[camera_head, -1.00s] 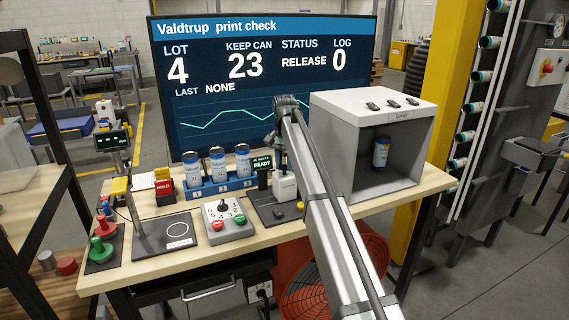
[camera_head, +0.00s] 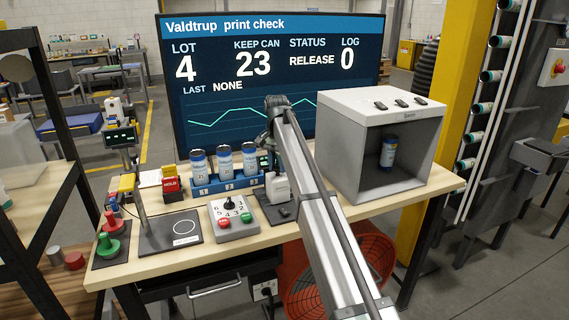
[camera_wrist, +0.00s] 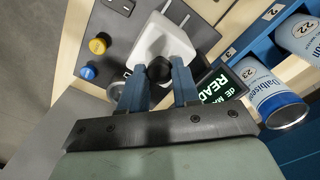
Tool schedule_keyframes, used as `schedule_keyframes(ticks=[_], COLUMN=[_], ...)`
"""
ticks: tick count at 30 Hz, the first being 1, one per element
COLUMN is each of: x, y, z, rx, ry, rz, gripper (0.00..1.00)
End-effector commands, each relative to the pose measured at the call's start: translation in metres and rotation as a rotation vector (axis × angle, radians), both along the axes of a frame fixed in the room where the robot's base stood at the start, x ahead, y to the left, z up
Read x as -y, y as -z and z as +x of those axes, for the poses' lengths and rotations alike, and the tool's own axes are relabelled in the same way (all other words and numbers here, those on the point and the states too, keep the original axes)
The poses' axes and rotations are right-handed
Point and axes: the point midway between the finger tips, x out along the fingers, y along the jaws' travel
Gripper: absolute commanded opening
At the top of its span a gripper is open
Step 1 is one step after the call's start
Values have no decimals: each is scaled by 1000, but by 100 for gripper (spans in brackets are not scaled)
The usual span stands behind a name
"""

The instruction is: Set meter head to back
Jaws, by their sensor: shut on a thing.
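The meter head appears to be the white block with a black knob (camera_wrist: 160,68) in the wrist view. It also shows as a pale block (camera_head: 278,187) on a dark plate (camera_head: 265,214) in the head view. My gripper (camera_wrist: 159,78) has its two blue fingers shut on the knob, one on each side. The block's lower side is hidden by the fingers. In the head view, my arm covers part of the meter area, and the fingertips cannot be made out.
A small READY display (camera_wrist: 226,82) stands close beside the block. A blue rack (camera_head: 228,184) with three cans is to its left. A button box (camera_head: 234,217) sits in front of the rack. A grey open booth (camera_head: 352,150) with a can inside stands to the right.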

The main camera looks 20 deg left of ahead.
Motion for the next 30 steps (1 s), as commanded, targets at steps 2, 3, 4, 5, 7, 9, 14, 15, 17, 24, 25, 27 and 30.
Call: schedule_keyframes(ticks=[2,3,4,5,7,9,14,15,17,24,25,27,30], x=[-3,-4,-4,-4,-4,-4,-3,-3,-2,-2,-2,-2,-3], y=[0,0,0,0,0,0,0,0,0,-7,-9,-18,-35], z=[-3,-3,-3,-4,-4,-4,-3,-3,-2,-2,-1,-1,-1], rx=[-5,-6,-6,-7,-7,-7,-5,-5,-5,-3,-3,-3,-3], ry=[-3,-3,-4,-4,-4,-4,-3,-3,-3,-2,-2,-2,-2], rz=[6,6,7,7,7,7,6,5,5,5,5,5,5], gripper=[0,0,0,0,37,43,57,57,57,57,57,57,57])
